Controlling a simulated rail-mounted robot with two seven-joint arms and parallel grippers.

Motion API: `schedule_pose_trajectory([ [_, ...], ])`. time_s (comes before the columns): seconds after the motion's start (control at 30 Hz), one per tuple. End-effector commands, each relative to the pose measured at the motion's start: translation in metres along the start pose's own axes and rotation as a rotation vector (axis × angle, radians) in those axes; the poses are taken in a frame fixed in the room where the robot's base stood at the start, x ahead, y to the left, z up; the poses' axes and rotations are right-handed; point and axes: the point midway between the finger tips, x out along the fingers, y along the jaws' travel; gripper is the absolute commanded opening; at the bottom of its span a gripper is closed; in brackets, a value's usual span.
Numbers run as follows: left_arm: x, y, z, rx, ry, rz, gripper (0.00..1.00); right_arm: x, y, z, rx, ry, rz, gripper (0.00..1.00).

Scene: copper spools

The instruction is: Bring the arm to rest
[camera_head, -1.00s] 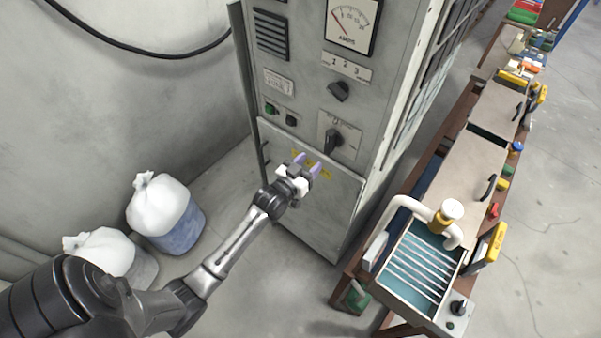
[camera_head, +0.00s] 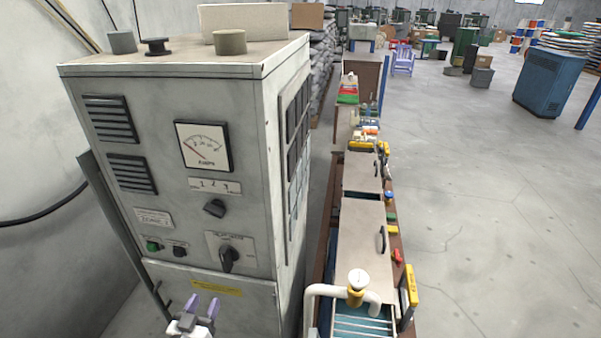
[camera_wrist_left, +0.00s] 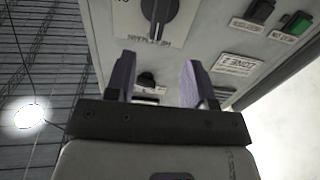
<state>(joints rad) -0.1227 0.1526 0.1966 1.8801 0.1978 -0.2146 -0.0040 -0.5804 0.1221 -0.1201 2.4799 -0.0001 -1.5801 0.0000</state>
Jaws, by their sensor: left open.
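My left gripper (camera_head: 203,308) shows at the bottom of the head view, its two purple fingers apart with nothing between them. It is in front of the lower door of a grey control cabinet (camera_head: 185,225), below the knobs; whether it touches the door cannot be told. In the left wrist view the open fingers (camera_wrist_left: 157,80) point toward the cabinet front, with a dark rotary knob (camera_wrist_left: 158,12) beyond them and the green button (camera_wrist_left: 298,24) to the right. Most of my left arm is out of the head view. My right gripper is not in view.
The cabinet carries an ammeter (camera_head: 204,146) and, on top, a box and several small cylinders. Open concrete floor (camera_head: 470,220) lies right of the bench.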

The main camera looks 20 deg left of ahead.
Motion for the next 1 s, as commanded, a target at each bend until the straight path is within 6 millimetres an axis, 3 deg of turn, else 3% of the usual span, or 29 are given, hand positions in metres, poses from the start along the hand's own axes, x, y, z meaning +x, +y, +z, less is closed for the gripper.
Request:
schedule_pose_trajectory([
  [0.17, 0.000, 0.000, 0.009, 0.000, -0.058, 0.000, 0.49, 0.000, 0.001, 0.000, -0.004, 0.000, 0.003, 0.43],
  [0.33, -0.008, 0.000, 0.046, 0.018, -0.311, -0.004, 0.49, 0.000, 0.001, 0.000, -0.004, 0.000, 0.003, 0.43],
  [0.43, -0.022, 0.004, 0.055, 0.047, -0.487, -0.005, 0.49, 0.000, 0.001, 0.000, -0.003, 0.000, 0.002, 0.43],
  [0.57, -0.047, 0.023, 0.050, 0.095, -0.682, 0.014, 0.49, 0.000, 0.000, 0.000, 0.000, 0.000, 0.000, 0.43],
  [0.67, -0.077, 0.041, 0.039, 0.136, -0.814, 0.033, 0.49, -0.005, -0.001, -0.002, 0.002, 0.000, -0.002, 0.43],
  [0.8, -0.140, 0.070, 0.018, 0.198, -0.984, 0.075, 0.49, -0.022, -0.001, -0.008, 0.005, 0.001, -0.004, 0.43],
  [1.0, -0.220, 0.106, -0.013, 0.236, -1.066, 0.175, 0.49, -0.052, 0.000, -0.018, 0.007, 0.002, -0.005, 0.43],
])
